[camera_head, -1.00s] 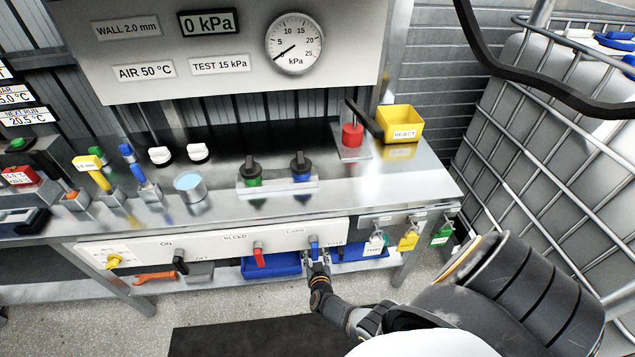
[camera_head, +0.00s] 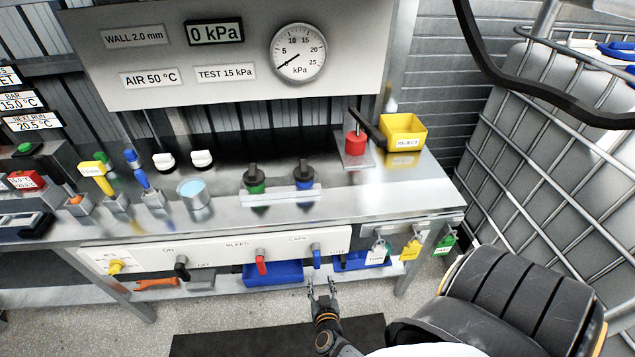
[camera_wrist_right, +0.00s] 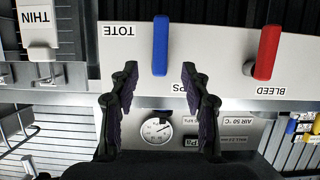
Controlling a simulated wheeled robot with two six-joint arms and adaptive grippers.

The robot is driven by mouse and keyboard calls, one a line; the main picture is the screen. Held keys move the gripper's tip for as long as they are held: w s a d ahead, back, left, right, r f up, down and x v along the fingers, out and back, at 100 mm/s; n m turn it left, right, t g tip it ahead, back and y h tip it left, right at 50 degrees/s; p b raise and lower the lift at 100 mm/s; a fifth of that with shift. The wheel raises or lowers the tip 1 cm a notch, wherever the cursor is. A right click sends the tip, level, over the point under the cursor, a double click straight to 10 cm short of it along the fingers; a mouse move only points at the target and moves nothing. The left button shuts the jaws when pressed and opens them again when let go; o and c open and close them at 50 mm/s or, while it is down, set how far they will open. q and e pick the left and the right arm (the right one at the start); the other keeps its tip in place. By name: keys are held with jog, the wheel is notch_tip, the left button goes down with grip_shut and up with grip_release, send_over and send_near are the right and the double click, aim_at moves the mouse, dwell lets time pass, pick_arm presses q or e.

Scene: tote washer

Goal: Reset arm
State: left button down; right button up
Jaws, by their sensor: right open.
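My right gripper (camera_head: 322,288) is open and empty in the head view, in front of and below the front panel of the bench. The blue lever (camera_head: 316,256) on that panel is just beyond its fingertips, and a gap shows between them. In the right wrist view, which is upside down, the open fingers (camera_wrist_right: 157,85) point toward the panel, with the blue lever (camera_wrist_right: 160,47) between and beyond them. The red lever (camera_wrist_right: 267,52) is to the right there. My left gripper is not in view.
The bench (camera_head: 390,195) carries two dark-handled valves, a yellow reject bin (camera_head: 403,132) and a red press-like device (camera_head: 356,142). Blue trays (camera_head: 275,273) sit on the lower shelf. Coloured tags (camera_head: 411,248) hang at right. A caged tank (camera_head: 560,130) stands far right.

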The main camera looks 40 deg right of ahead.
jog(key=shift+f, duration=0.1)
jog(key=s+a+f+n+g+y+b, duration=0.1)
jog(key=s+a+f+n+g+y, duration=0.15)
jog(key=s+f, duration=0.4)
jog(key=s+a+f+n+g+y+b, duration=0.1)
jog(key=s+a+f+n+y, duration=0.25)
jog(key=f, duration=0.65)
jog(key=s+d+f+g, duration=0.2)
jog(key=s+f+g, duration=0.1)
jog(key=s, duration=0.7)
jog(key=s+d+f+g+b, duration=0.1)
jog(key=s+d+f+g, duration=0.1)
jog(key=s+f, duration=0.4)
jog(key=s+g, duration=0.1)
jog(key=s, duration=0.2)
jog(key=shift+s+d+n+g, duration=0.3)
jog(key=shift+s+g, duration=0.05)
jog(key=shift+s, duration=0.05)
